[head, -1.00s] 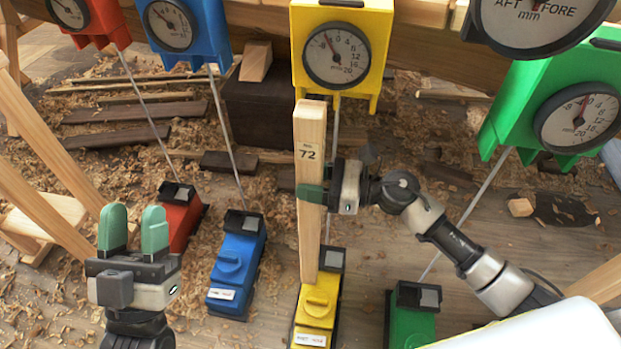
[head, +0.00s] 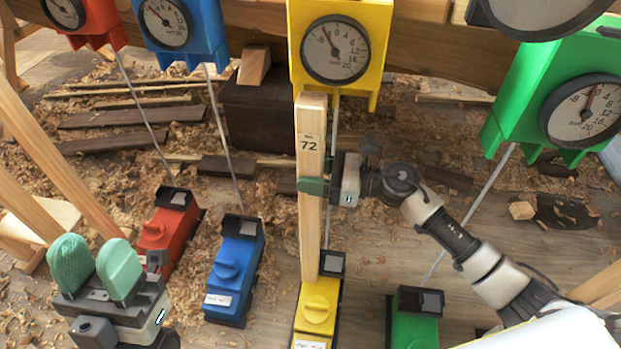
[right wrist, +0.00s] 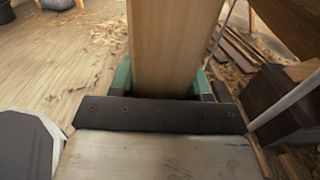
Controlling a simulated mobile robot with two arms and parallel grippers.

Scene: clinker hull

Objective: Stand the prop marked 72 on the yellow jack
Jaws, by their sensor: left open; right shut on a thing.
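The prop marked 72 (head: 311,230) is a pale upright wooden post in the head view. Its lower end is at the yellow jack (head: 317,306), by the jack's dark cup; I cannot tell whether it touches. Its top is just below the yellow gauge box (head: 341,45). My right gripper (head: 312,186) is shut on the prop about halfway up. The prop (right wrist: 168,45) also fills the middle of the right wrist view, between the green fingers. My left gripper (head: 97,266) is open and empty at the lower left.
A red jack (head: 166,235), a blue jack (head: 236,268) and a green jack (head: 413,325) stand on the floor, with thin rods running up to gauge boxes. Dark planks (head: 130,115) and shavings lie behind. Pale slanted timbers (head: 50,150) stand at the left.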

